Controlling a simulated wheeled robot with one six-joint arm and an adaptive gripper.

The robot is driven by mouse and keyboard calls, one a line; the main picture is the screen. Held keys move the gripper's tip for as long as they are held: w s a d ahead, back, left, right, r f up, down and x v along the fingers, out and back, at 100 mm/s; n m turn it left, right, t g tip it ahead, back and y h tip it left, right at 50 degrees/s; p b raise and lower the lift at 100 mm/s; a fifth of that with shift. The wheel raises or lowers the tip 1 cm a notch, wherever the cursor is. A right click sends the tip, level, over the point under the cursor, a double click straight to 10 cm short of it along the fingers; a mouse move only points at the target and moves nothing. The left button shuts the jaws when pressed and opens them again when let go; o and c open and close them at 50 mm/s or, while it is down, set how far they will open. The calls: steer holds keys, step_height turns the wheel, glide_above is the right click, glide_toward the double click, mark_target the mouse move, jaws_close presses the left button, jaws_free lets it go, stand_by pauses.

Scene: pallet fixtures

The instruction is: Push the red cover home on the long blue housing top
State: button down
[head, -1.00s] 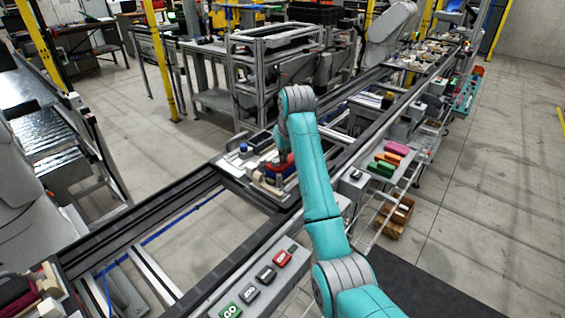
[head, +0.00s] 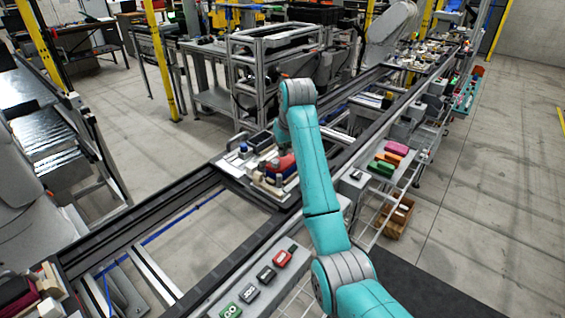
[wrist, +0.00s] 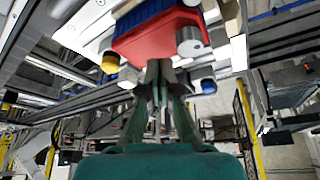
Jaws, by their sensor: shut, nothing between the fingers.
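The red cover (wrist: 158,38) fills the upper middle of the wrist view, on top of the blue housing (wrist: 128,78), whose ribbed side shows under the cover's edge. In the head view the red cover (head: 284,163) is partly behind my arm, in the fixture on the pallet. My gripper (wrist: 158,70) is shut and empty, its fingertips close by the near edge of the cover. I cannot tell whether they touch it. The far side of the cover and its seating are hidden.
A grey cylinder (wrist: 191,42) stands beside the cover, and a yellow-and-black round part (wrist: 110,64) lies left of it. The pallet (head: 232,170) sits between conveyor rails (head: 130,222). Colored blocks (head: 388,157) lie on a shelf at right. Buttons (head: 265,274) line the near rail.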

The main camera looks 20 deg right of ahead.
mark_target(283, 162)
steer(key=shift+r, duration=2.55)
